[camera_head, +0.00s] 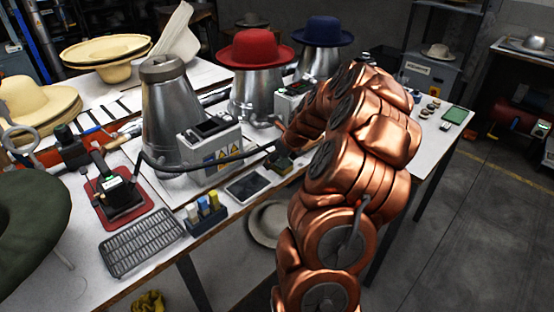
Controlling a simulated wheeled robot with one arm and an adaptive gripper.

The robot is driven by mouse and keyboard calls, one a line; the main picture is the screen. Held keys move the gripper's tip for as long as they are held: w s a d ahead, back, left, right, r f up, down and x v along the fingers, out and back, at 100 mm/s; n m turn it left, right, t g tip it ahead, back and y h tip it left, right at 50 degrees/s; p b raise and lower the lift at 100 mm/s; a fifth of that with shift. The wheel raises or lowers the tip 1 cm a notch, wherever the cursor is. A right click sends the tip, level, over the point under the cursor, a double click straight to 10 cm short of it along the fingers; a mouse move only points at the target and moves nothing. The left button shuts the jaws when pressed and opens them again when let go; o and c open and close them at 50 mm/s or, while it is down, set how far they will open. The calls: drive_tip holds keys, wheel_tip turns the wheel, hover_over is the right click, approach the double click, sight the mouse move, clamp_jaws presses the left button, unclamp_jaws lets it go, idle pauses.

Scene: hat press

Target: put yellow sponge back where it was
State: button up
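My copper arm rises from the bottom and bends over the table. Its far end comes down in front of the metal hat forms near the table's front edge. My gripper is too small and too covered by the arm to make out. A small dark block with a yellow-green tint (280,162) lies on the table just below the arm's end. I cannot tell whether it is the yellow sponge, or whether my gripper touches it. No other clearly sponge-like yellow thing shows on the table.
A dark tablet (245,187), a holder with small bottles (207,217) and a wire rack (141,246) lie along the front edge. Behind stand metal hat forms (172,115), one under a red hat (255,48). A crumpled yellow thing (148,303) is on the floor.

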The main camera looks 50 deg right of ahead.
drive_tip(key=shift+r, duration=0.15)
drive_tip(key=b+v, duration=0.1)
drive_tip(key=v, duration=1.1)
drive_tip(key=s+a+n+g+y, duration=0.25)
drive_tip(key=a+n, duration=1.35)
drive_tip(key=a, duration=0.9)
drive_tip(key=s+a+n+g, duration=0.1)
drive_tip(key=s+a+n, duration=0.3)
drive_tip(key=s+n, duration=0.2)
drive_tip(key=s+a+f+n+g+h, duration=0.1)
drive_tip(key=s+a+n+g, duration=0.1)
drive_tip(key=s+a+n, duration=0.2)
drive_tip(key=s+a+f+n+g+h, duration=0.1)
drive_tip(key=s+a+n, duration=0.3)
drive_tip(key=s+n, duration=0.6)
drive_tip(key=shift+s+a+g, duration=0.25)
drive_tip(key=shift+s+g, duration=0.5)
drive_tip(key=shift+s, duration=0.2)
